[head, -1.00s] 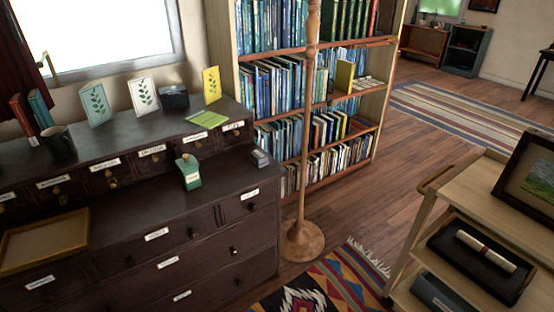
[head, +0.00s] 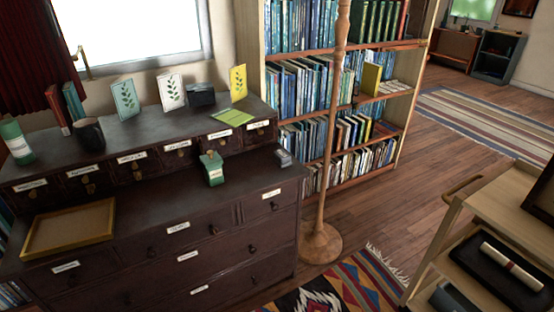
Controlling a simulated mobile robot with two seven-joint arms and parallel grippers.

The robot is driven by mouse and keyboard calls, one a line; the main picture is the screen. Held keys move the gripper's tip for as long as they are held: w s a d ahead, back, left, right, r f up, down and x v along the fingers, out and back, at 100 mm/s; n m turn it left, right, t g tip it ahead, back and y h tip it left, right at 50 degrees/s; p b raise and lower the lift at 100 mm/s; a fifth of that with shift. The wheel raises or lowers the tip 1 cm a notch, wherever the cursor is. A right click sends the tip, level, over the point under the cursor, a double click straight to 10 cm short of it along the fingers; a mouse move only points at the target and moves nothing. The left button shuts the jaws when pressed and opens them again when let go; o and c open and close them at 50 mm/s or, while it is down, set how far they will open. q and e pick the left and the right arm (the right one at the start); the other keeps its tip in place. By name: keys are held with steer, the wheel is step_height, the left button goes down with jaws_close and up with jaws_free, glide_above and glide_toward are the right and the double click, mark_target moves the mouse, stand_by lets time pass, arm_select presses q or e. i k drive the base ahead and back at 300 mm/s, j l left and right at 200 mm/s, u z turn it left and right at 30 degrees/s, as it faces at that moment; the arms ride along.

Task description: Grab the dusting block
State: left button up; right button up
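A small grey block (head: 284,158), which looks like the dusting block, sits on the right end of the dark dresser's lower top (head: 150,213). It is too small to make out in detail. A green bottle with a pale label (head: 212,168) stands to its left on the same surface. Neither of my grippers is in view.
The raised back shelf holds cards, a dark box (head: 201,95), a mug (head: 89,135) and a green-white container (head: 16,141). A wooden tray (head: 70,229) lies at left. A wooden pole stand (head: 320,243) and a trolley (head: 490,207) stand right, with rug floor between.

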mark_target(283, 158)
steer(key=i+u, duration=0.1)
steer(key=u, duration=0.25)
steer(key=i+l+u, duration=0.1)
steer(key=u, duration=0.2)
steer(key=i+l+u, duration=0.1)
steer(key=u, duration=0.25)
steer(key=i+l+u, duration=0.15)
steer(key=l, duration=0.15)
steer(key=i+l+u, duration=0.1)
steer(key=l, duration=0.15)
steer(key=i+l+u, duration=0.15)
steer(key=l, duration=0.15)
